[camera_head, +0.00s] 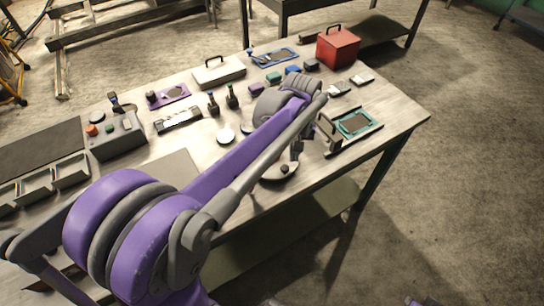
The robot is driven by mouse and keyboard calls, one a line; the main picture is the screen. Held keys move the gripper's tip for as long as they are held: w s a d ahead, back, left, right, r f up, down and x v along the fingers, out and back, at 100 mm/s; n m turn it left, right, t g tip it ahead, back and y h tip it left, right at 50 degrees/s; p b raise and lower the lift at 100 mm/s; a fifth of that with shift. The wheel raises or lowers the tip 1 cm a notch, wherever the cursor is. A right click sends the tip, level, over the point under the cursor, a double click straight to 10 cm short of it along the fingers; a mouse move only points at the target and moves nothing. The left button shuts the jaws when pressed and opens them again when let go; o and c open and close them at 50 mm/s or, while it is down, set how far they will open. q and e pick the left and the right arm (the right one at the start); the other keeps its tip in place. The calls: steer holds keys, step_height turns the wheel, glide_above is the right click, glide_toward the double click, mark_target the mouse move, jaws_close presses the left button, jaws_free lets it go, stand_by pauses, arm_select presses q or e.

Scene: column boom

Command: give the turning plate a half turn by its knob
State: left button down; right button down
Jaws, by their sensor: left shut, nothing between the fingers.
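The turning plate (271,176) is a grey disc near the front edge of the table, partly covered by my left arm. A small dark knob (284,169) stands on its front part. My left arm comes in from the lower left, reaches over the table and bends down behind its own forearm. My left gripper (296,154) is small and partly hidden, just above and behind the knob. It is shut and empty. I cannot tell whether it touches the plate. My right gripper is not in view.
The table (400,104) holds a red box (338,47), a white case (218,73), a grey control box (116,134) and grey bins (70,170) at left. A teal-framed tray (356,123) and an upright plate lie close right of my gripper. The right table end is clear.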

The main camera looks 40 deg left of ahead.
mark_target(289, 169)
arm_select(q)
steer(key=shift+f+b, duration=1.15)
steer(key=shift+f, duration=0.85)
steer(key=shift+s, duration=0.1)
steer(key=shift+s, duration=0.1)
steer(key=shift+s+d+f, duration=0.1)
steer(key=shift+s, duration=0.5)
steer(key=shift+s, duration=0.45)
